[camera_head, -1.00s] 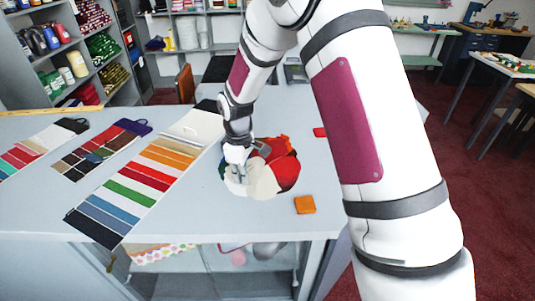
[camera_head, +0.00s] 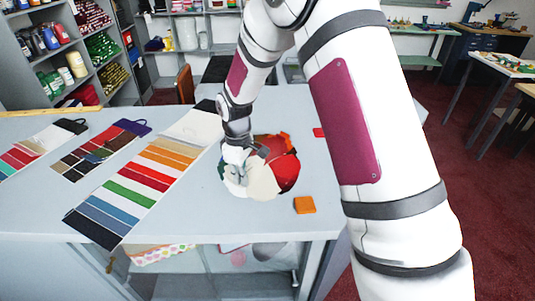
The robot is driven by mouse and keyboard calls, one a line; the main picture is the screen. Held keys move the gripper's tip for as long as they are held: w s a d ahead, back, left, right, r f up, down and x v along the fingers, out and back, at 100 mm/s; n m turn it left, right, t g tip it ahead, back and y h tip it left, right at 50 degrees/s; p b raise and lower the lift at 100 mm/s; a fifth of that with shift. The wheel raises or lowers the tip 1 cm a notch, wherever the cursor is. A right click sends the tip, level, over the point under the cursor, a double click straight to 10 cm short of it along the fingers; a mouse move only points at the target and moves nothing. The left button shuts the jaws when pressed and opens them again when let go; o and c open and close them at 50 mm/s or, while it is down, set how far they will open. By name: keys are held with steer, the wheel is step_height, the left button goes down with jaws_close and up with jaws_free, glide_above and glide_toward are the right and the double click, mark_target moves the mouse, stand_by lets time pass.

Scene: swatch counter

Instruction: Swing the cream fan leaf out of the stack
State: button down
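The fan stack (camera_head: 285,175) lies on the counter in the middle of the picture, with red leaves at its right and a small orange piece at its top. The cream fan leaf (camera_head: 263,182) shows at its front. A paler, white part (camera_head: 234,187) shows at its left, beside the cream. My gripper (camera_head: 240,172) is over the left part of the stack, by the cream and white leaves. The fingers are small and partly lost against the pale fabric, so I cannot tell whether they are open or touch the leaf.
An orange square swatch (camera_head: 305,205) lies at the right front, and a small red one (camera_head: 319,132) behind it. A long card of coloured strips (camera_head: 130,194) lies at the left, with smaller cards (camera_head: 95,150) beyond. The counter between the stack and its front edge is clear.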

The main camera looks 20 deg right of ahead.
step_height(320, 180, up, 7)
steer(key=p, duration=0.1)
steer(key=shift+r, duration=0.15)
stand_by(0.5)
steer(key=shift+s, duration=0.1)
steer(key=s+d+r+m+t, duration=0.1)
steer(key=s+d+r+m, duration=0.1)
steer(key=s+r, duration=0.55)
steer(key=s+d+r+m+t, duration=0.2)
steer(key=s+r, duration=0.2)
steer(key=r, duration=0.6)
steer(key=s+d+r+m+t, duration=0.1)
steer(key=s+r+m, duration=0.1)
steer(key=s, duration=0.6)
steer(key=s+d+r+m+t+b, duration=0.1)
steer(key=s+r+m, duration=0.1)
steer(key=s, duration=0.6)
steer(key=shift+s+m+t, duration=0.2)
steer(key=shift+m+t, duration=0.1)
steer(key=shift+m, duration=0.5)
